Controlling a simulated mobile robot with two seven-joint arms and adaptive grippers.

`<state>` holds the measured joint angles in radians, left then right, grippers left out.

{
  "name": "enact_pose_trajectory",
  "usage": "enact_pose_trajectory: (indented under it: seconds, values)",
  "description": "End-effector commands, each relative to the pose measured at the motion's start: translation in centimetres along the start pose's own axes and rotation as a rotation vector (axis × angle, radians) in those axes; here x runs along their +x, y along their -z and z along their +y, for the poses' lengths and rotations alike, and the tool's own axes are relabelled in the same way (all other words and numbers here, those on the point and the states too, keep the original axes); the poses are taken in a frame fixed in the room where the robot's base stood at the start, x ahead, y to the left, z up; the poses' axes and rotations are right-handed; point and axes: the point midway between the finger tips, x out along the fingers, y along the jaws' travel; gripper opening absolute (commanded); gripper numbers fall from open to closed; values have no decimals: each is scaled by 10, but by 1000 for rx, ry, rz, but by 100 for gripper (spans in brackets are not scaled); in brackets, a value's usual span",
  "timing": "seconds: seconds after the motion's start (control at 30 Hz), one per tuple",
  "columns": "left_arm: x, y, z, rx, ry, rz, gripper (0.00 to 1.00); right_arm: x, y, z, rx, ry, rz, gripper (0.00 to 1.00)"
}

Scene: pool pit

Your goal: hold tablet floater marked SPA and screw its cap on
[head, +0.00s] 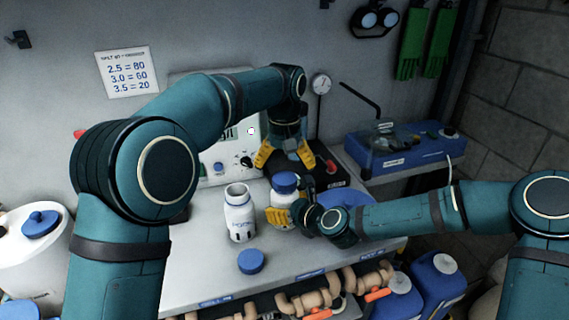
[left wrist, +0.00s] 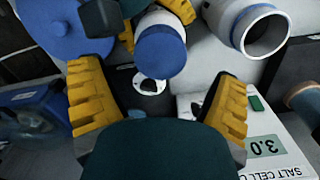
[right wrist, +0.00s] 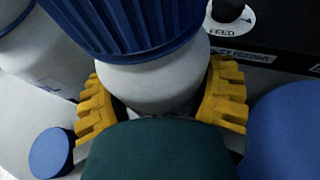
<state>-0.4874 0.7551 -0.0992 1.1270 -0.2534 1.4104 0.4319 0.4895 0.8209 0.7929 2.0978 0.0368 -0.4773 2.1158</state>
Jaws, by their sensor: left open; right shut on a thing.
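A white floater (head: 287,199) with a ribbed blue cap (head: 285,181) stands upright on the bench. My right gripper (head: 283,214) is shut on its white body below the cap, as the right wrist view (right wrist: 158,88) shows. The cap sits on top; I cannot tell how tightly. My left gripper (head: 284,160) is open and empty above and behind this cap, which lies beyond its fingers in the left wrist view (left wrist: 161,51). An open white bottle (head: 240,216) stands to the left. A loose blue cap (head: 251,261) lies in front of it. I cannot read SPA on either.
A round blue thing (head: 340,197) lies close to the right gripper. A white control box (head: 216,161) and a dark device (head: 328,168) stand behind. A blue case (head: 405,151) is at the back right. Pipes with orange handles (head: 321,298) run below the bench front.

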Motion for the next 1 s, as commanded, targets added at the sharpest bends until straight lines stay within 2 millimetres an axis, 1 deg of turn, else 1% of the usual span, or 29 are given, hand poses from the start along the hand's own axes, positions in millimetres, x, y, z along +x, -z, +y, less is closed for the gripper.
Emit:
enact_pose_trajectory:
  seconds: [0.07, 0.3, 0.4, 0.5, 0.83, 0.93, 1.0]
  values:
    - [-4, 0, 0, -39, -2, 0, 90, 0, -1, 0, -1, 0, -1, 0]
    - [-26, 1, 0, -258, -3, 0, 90, 0, -1, 0, -1, 0, -1, 0]
    - [-32, 0, 0, -322, -4, 1, 90, 0, -1, 0, -1, 0, -1, 0]
    - [-35, 0, -1, -351, -2, 1, 90, 0, -1, 0, -1, 0, -1, 0]
    - [-34, 0, 0, -353, -2, 0, 90, 0, -1, 0, -1, 0, -1, 0]
    - [-28, 0, -1, -353, -1, 0, 90, 0, -1, 0, -1, 0, -1, 0]
    - [-20, 0, -1, -353, 0, -1, 90, 0, -1, 0, -1, 0, -1, 0]
